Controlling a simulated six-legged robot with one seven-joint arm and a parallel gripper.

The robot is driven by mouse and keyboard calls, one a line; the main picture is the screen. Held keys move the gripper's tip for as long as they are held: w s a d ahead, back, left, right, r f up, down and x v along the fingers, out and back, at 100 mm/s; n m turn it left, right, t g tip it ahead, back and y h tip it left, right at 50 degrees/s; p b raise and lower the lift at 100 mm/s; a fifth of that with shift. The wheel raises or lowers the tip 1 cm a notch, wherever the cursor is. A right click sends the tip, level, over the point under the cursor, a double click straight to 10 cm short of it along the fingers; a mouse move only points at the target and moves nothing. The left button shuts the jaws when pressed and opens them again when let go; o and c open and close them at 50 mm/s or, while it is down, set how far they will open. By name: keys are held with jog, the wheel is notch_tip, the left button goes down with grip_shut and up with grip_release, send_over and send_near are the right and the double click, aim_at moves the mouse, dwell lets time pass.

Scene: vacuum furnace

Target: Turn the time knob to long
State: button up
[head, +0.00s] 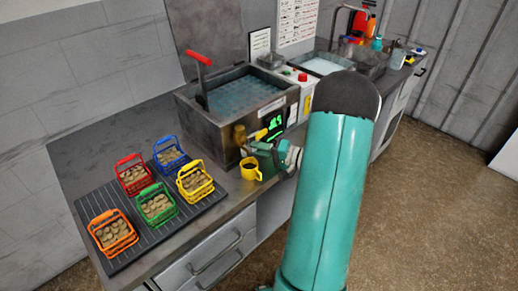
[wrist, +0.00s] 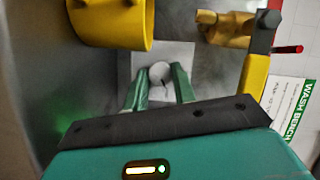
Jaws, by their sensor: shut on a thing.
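The time knob (wrist: 160,74) is a small pale round knob with a dark mark, on a light square plate (wrist: 180,55) on the front of the grey wash tank (head: 215,135). In the wrist view, my gripper (wrist: 159,88) has its two green fingers on either side of the knob, closed on it.
A brass valve (head: 239,135) with a yellow handle (head: 261,134) is close to my gripper. A yellow mug (head: 251,168) stands below on the counter. Several coloured baskets fill a ribbed mat (head: 128,262) at left. A red-handled lever (head: 199,58) rises from the tank.

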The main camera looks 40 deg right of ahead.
jog(key=shift+m+y, duration=0.3)
jog(key=shift+m, duration=0.3)
jog(key=o, duration=1)
jog(key=shift+d, duration=0.1)
jog(key=v, duration=1.3)
jog(key=shift+s+f, duration=0.2)
jog(key=shift+s, duration=0.2)
